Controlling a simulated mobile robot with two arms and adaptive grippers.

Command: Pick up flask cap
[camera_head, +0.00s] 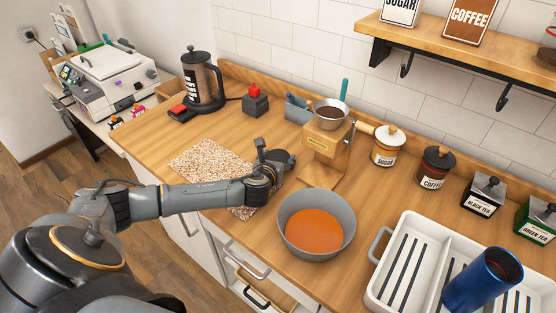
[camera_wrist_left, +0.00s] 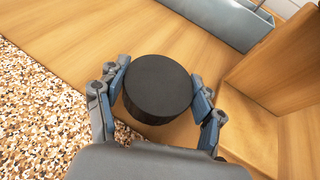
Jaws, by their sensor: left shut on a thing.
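The flask cap (camera_wrist_left: 158,88) is a round black disc. In the left wrist view it sits between the two fingers of my left gripper (camera_wrist_left: 160,105), which is shut on it with a finger against each side. In the head view the left gripper (camera_head: 275,160) is over the counter, between the speckled board and the wooden stand. The cap is hard to make out from the gripper there. How far the cap is above the counter, if at all, cannot be told. My right gripper is not in view.
A speckled board (camera_head: 205,160) lies left of the gripper. A wooden stand (camera_head: 325,150) is close on its right, with a grey-blue bin (camera_head: 297,108) behind. A grey bowl of orange contents (camera_head: 290,235) stands in front. A white rack (camera_head: 410,245) holds a blue cup (camera_head: 480,280).

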